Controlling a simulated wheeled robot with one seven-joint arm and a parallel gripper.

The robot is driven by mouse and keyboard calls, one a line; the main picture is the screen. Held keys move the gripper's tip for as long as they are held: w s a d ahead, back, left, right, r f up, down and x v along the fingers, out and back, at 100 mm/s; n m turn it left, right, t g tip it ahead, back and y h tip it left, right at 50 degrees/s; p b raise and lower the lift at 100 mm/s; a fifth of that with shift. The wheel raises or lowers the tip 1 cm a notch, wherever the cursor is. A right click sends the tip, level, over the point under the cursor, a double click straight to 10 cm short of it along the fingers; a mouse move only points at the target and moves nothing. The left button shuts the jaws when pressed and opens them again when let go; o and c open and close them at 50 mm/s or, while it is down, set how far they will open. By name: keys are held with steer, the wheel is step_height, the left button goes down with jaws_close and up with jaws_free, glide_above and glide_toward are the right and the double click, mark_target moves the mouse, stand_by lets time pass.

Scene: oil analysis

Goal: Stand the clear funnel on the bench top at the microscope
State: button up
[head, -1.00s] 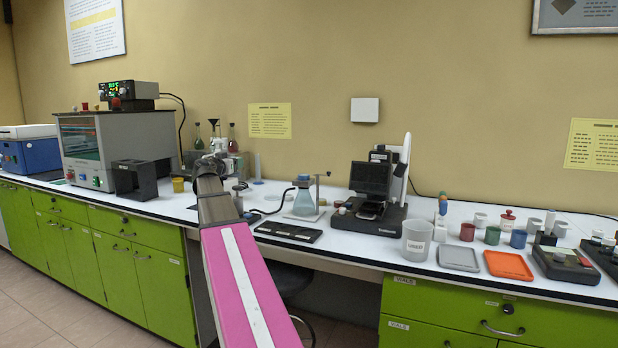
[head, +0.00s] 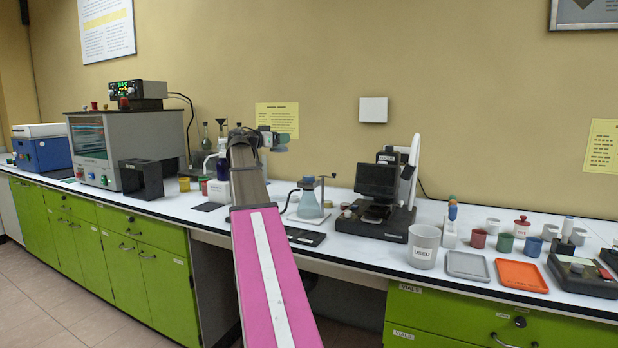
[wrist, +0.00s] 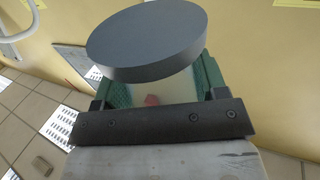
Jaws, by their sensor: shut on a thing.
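My gripper (head: 274,140) is raised in front of the wall, above the back of the bench and left of the microscope. In the wrist view its green-padded fingers (wrist: 160,92) are shut on a grey round thing (wrist: 147,40) with a broad flat disc face. I cannot tell from its look whether this is the clear funnel. A small dark funnel shape (head: 221,124) stands among the bottles at the back, left of my arm. The microscope (head: 378,192), black with a screen and a pale column, stands on the white bench top (head: 345,262).
A flask on a stand (head: 308,203) and a flat black pad (head: 304,237) lie left of the microscope. A grey USED beaker (head: 423,246), a grey tray (head: 467,265) and an orange tray (head: 521,274) lie to its right. Bare bench shows at the microscope's front left.

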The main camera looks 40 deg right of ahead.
steer(key=s+d+f, duration=0.2)
steer(key=d, duration=0.1)
steer(key=s+d+f, duration=0.2)
steer(key=d, duration=0.1)
steer(key=s+d+f, duration=0.2)
steer(key=d+f, duration=0.1)
steer(key=shift+d, duration=0.35)
steer(key=shift+f, duration=1.75)
steer(key=shift+f, duration=0.1)
steer(key=o, duration=1)
